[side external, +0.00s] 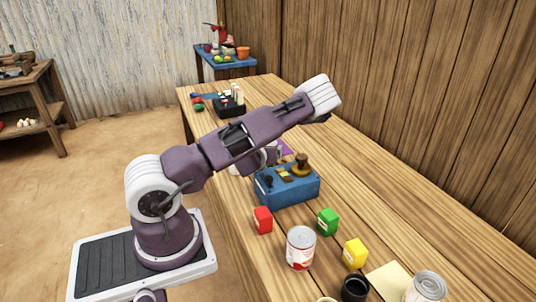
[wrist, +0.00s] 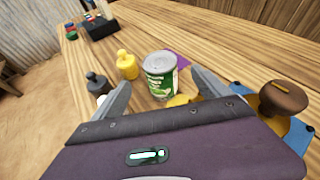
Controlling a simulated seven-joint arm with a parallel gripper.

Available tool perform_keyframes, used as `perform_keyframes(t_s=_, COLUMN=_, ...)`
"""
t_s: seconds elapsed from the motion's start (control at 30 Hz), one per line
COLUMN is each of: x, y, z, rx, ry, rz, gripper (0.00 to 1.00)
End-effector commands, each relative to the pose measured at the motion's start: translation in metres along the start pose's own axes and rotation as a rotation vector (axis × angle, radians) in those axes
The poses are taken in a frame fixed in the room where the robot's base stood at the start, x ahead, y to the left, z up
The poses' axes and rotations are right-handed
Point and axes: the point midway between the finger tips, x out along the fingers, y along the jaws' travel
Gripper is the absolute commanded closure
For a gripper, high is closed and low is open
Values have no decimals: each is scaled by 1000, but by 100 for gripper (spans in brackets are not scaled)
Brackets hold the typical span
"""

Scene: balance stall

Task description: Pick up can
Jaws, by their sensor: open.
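A green can (wrist: 160,80) with a silver lid stands upright on the wooden table in the wrist view. My gripper (wrist: 163,90) is open, with one finger to the left of the can and the other to the right. The can appears beyond the gripper body, between the fingers; whether they touch it I cannot tell. In the side view my arm mostly hides the gripper, and I cannot make out the green can. A red-and-white can (side external: 300,249) and another can (side external: 425,288) stand at the front of the table there.
A yellow weight (wrist: 127,65) and a black weight (wrist: 96,84) stand left of the green can. A blue box (side external: 289,188) with a brown-knobbed weight (side external: 301,164) is nearby. Red (side external: 263,220), green (side external: 328,222) and yellow (side external: 355,252) boxes stand closer to the front.

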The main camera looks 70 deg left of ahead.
Motion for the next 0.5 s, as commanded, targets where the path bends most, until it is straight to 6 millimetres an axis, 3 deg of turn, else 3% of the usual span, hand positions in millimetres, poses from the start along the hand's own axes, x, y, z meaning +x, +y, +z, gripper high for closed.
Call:
perform_keyframes(t_s=0.1, x=10, y=3, z=-2, rx=94, ry=-19, rz=-20, gripper=13)
perform_keyframes(t_s=0.3, x=52, y=2, z=-1, rx=95, ry=-21, rz=-22, gripper=13)
perform_keyframes(t_s=0.5, x=80, y=1, z=-1, rx=93, ry=-20, rz=-22, gripper=13)
